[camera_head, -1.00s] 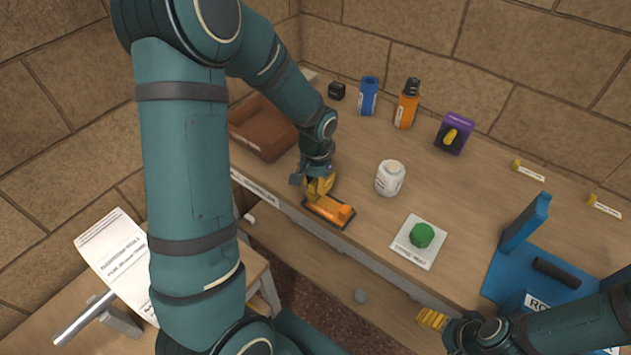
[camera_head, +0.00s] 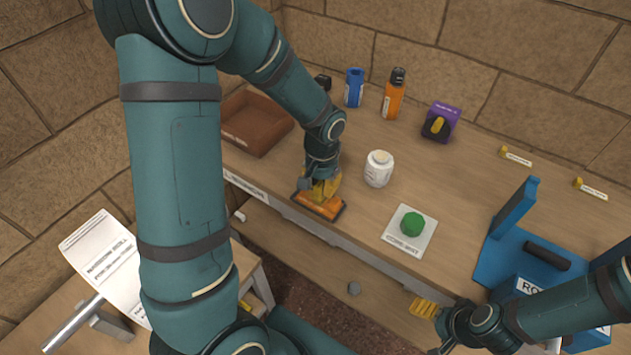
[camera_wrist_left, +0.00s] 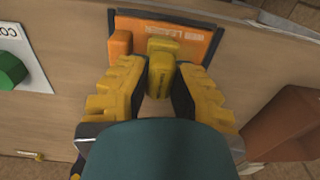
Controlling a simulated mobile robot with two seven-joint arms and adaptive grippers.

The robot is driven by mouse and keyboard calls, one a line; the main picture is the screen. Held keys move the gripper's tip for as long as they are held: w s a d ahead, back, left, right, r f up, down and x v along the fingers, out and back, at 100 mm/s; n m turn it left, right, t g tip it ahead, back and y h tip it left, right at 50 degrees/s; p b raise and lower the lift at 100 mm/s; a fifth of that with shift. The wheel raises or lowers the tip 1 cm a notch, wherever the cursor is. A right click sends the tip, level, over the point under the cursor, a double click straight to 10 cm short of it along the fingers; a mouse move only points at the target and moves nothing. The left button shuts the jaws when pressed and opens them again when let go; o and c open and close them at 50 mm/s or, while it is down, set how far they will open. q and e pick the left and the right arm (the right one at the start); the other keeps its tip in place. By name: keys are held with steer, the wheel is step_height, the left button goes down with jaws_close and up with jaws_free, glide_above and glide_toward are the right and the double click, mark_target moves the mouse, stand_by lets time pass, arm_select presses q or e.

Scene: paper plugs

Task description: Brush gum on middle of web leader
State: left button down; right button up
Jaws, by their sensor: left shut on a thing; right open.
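The orange web leader (camera_head: 333,207) lies in a dark-edged frame near the table's front edge; its printed plate (camera_wrist_left: 205,38) shows in the left wrist view. My left gripper (camera_head: 321,190) is over it, shut on a yellow piece (camera_wrist_left: 160,82) with small dark lettering. That piece points toward the leader; I cannot tell whether it touches. The gripper hides part of the leader in the head view. My right gripper (camera_head: 424,307) is open and empty at the lower right.
A white jar (camera_head: 379,169) stands right of my left gripper. A green knob (camera_head: 411,224) sits on a white card. A brown tray (camera_head: 255,125) lies left. Blue and orange bottles (camera_head: 393,95) and a purple box (camera_head: 441,122) stand behind. A blue fixture (camera_head: 510,262) is at right.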

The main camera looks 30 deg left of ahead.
arm_select(q)
steer(key=shift+d, duration=1.1)
steer(key=shift+a, duration=1.65)
steer(key=shift+w+a+f+p, duration=0.15)
steer(key=shift+a+p, duration=0.15)
steer(key=shift+a, duration=1.6)
step_height(320, 180, up, 3)
steer(key=p, duration=0.2)
steer(key=shift+p, duration=0.3)
steer(key=shift+r+p, duration=1)
steer(key=shift+r, duration=0.5)
